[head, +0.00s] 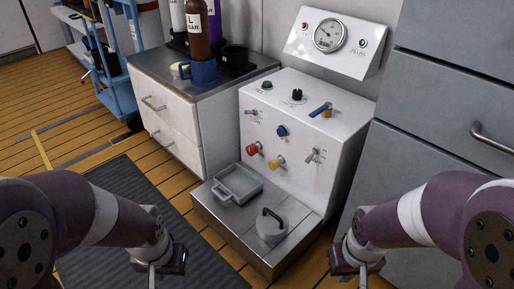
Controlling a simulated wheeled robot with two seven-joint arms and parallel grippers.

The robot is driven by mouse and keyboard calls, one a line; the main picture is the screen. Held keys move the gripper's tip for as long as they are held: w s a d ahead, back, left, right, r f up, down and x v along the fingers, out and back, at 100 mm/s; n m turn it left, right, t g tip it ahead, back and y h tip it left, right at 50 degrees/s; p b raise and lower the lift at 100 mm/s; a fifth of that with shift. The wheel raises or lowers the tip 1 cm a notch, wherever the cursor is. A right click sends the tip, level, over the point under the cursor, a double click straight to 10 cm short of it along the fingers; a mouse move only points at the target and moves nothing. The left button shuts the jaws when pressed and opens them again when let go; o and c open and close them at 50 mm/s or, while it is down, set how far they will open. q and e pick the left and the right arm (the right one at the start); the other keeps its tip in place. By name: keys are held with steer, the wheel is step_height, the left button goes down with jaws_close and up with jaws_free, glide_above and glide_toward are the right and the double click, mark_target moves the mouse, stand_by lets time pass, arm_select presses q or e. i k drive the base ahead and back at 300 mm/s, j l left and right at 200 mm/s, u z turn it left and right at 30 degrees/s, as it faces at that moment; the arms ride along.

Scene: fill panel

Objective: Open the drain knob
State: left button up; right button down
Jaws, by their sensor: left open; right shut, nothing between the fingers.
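The white fill panel (296,137) stands against the wall and carries several controls. On its front are a red knob (253,149), a yellow knob (276,162) and a blue knob (282,131). On its sloping top are a green knob (267,86), a black knob (297,95) and a blue lever on a brass valve (321,110). The labels are too small to read, so I cannot tell which is the drain knob. My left gripper (153,281) is open and my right gripper (363,281) is shut and empty. Both are low, apart from the panel, with fingertips mostly cut off.
A grey tray (238,185) and a round lidded pot with a black handle (272,225) sit on the metal ledge (226,222) before the panel. A gauge (328,35) is above. A drawer cabinet (166,119) with bottles and mugs is left; grey drawers (446,92) are right.

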mark_target(252, 149)
steer(key=i+j+z, duration=0.1)
steer(key=i+z, duration=0.2)
steer(key=z, duration=0.15)
steer(key=i+j+z, duration=0.15)
steer(key=z, duration=0.25)
steer(key=i+j, duration=0.05)
steer(key=i, duration=0.05)
